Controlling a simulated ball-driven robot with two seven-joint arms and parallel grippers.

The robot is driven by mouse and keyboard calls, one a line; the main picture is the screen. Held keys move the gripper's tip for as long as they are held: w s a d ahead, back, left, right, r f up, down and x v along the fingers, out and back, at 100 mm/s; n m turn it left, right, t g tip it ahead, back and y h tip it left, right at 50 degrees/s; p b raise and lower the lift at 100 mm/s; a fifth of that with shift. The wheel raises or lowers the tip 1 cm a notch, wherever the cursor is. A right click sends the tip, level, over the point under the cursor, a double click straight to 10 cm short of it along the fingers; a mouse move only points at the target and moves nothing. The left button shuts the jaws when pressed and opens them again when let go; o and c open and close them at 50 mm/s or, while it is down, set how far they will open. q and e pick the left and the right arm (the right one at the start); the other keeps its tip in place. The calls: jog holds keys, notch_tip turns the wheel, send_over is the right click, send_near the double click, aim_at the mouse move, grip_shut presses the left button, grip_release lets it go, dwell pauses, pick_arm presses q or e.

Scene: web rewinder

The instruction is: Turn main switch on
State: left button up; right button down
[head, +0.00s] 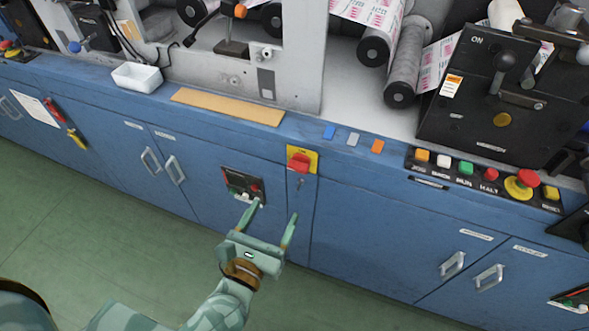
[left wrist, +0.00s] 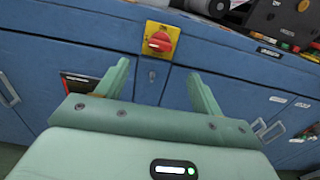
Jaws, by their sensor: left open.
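The main switch, a red rotary knob (head: 299,162) on a yellow plate (head: 312,156), sits on the blue cabinet front near its top edge. In the left wrist view the red knob (left wrist: 160,42) shows beyond and above the fingertips. My left gripper (head: 272,210) is open and empty, below the switch and apart from it. Its two fingers point toward the cabinet, and they also show in the left wrist view (left wrist: 160,82). The exact angle of the knob is too small to tell. My right gripper is not in view.
A dark panel (head: 243,186) with small switches is left of the knob, close to one finger. Door handles (head: 152,161) stick out farther left. A push-button row (head: 480,174) and a black lever box (head: 500,85) are at right. Green floor lies in front.

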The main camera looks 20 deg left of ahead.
aim_at(296, 170)
pick_arm(q)
jog(key=w, duration=1.3)
jog(key=shift+d+f, duration=0.1)
jog(key=shift+d, duration=0.15)
jog(key=shift+s, duration=0.1)
jog(key=c, duration=1)
